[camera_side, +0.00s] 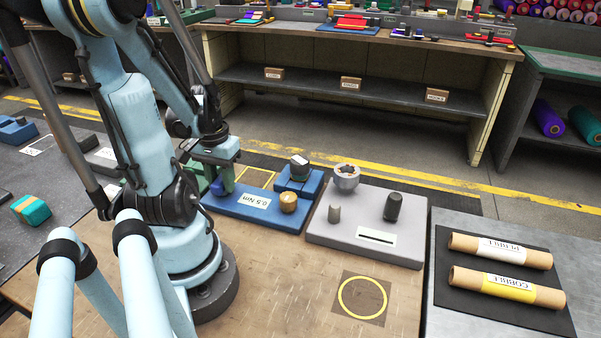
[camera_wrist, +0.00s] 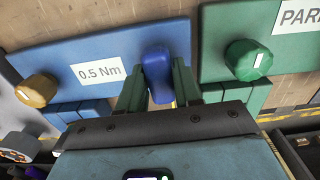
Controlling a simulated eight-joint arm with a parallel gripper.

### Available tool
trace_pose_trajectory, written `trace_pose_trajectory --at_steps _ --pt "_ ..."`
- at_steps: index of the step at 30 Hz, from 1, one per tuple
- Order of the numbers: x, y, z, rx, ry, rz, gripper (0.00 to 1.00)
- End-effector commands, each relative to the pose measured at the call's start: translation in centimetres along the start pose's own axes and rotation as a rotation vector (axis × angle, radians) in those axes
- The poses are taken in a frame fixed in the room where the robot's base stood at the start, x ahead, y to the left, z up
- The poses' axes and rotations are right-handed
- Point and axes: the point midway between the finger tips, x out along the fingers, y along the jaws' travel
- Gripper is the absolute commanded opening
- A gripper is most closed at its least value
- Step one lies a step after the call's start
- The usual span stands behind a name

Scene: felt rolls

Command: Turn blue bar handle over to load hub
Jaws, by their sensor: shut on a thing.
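The blue bar handle (camera_wrist: 158,72) stands between the two green fingers of my gripper (camera_wrist: 158,88) in the wrist view. The fingers are shut on its sides. The handle is on the blue plate (camera_wrist: 110,40) labelled 0.5 Nm; its base is hidden. In the side view, my gripper (camera_side: 222,178) is over the left end of that blue plate (camera_side: 232,206), and only a small part of the handle (camera_side: 217,188) shows. A grey round hub with a ring of openings (camera_side: 345,176), possibly the load hub, stands on the grey plate to the right.
A small post (camera_side: 334,214) and black cylinder (camera_side: 393,207) stand on the grey plate (camera_side: 330,238). A green knob (camera_wrist: 248,60) is close right in the wrist view.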

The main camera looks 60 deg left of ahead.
Motion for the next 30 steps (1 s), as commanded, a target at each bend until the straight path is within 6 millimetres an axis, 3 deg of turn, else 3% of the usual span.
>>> trace_pose_trajectory --at_steps 1,5,17,30 --pt "0.0 0.0 -0.1 0.000 0.003 -0.001 0.35" --pt "0.0 0.0 0.0 -0.001 0.003 -0.001 0.54" --pt "-0.3 0.0 0.0 -0.001 0.001 0.000 0.54" --pt "-4.3 0.0 0.0 -0.001 0.001 0.000 0.54"
